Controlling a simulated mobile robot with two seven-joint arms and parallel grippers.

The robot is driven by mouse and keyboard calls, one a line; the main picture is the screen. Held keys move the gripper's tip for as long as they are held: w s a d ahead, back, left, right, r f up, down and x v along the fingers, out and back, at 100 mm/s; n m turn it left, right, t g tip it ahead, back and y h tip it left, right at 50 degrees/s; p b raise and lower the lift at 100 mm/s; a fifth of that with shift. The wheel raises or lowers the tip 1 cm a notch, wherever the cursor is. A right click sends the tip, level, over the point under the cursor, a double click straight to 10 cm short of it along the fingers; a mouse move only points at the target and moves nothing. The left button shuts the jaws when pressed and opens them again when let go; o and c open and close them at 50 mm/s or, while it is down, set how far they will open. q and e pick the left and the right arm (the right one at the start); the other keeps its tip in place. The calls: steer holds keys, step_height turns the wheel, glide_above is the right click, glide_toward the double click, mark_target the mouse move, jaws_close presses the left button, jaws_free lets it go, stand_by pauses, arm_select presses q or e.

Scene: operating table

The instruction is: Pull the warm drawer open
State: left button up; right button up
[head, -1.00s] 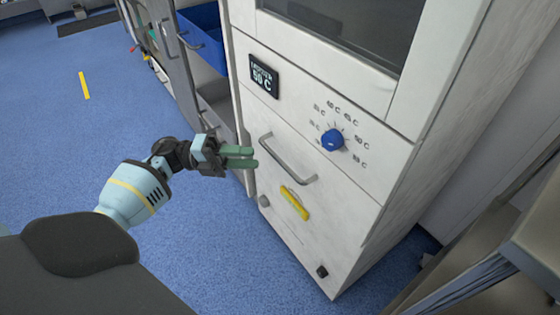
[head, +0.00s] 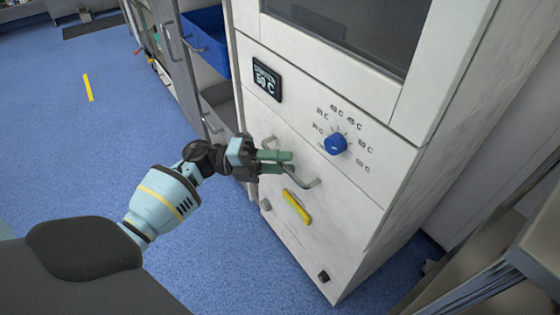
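The warm drawer (head: 345,215) is the white front panel low on the cabinet, and it looks closed, flush with the panel around it. Its grey bar handle (head: 308,184) runs slantwise across the front. My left gripper (head: 287,162) is at the handle, with its two green fingers a small gap apart. The fingers cover the middle of the bar; I cannot tell whether they touch it. My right gripper is not in view.
Above the drawer are a temperature display (head: 266,79) and a blue knob (head: 335,144). A blue bin (head: 207,40) is behind at the left. Blue floor (head: 60,150) is open at the left.

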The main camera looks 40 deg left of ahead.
arm_select(q)
jaws_close()
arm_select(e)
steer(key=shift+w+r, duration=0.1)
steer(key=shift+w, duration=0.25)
